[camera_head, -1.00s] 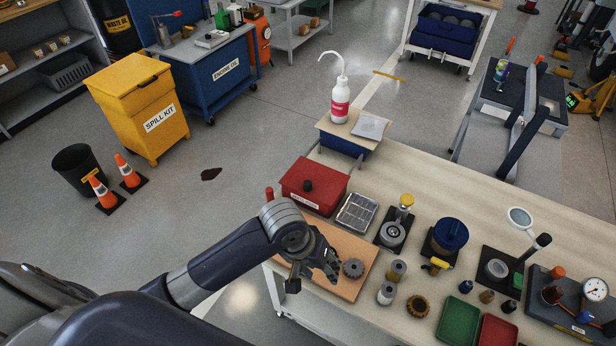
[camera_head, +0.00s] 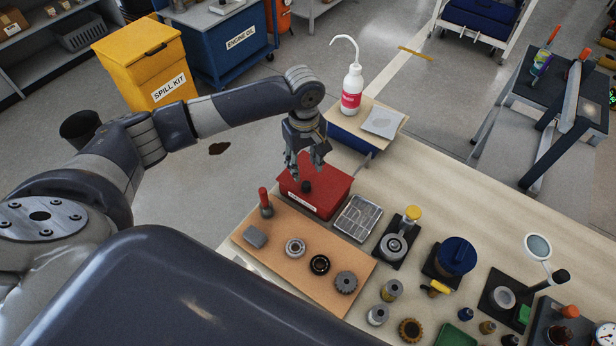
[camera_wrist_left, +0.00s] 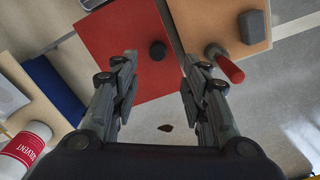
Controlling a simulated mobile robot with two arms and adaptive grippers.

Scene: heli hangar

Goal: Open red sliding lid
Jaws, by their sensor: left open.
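The red box with its red lid (camera_head: 330,192) stands at the back left of the workbench, and the lid looks closed. A round black knob (camera_head: 306,186) sits on top of the lid. My left gripper (camera_head: 306,168) is open and empty, just above the lid near the knob. In the left wrist view the lid (camera_wrist_left: 115,45) lies beyond my left gripper (camera_wrist_left: 158,85), and the knob (camera_wrist_left: 157,51) shows between the fingers, a little ahead of the tips. My right gripper is out of view.
A red-handled tool (camera_head: 265,203) stands left of the box on an orange mat (camera_head: 285,262) with several gears and bearings. A metal tray (camera_head: 356,218) lies close to the right. A white solvent bottle (camera_head: 351,95) stands behind.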

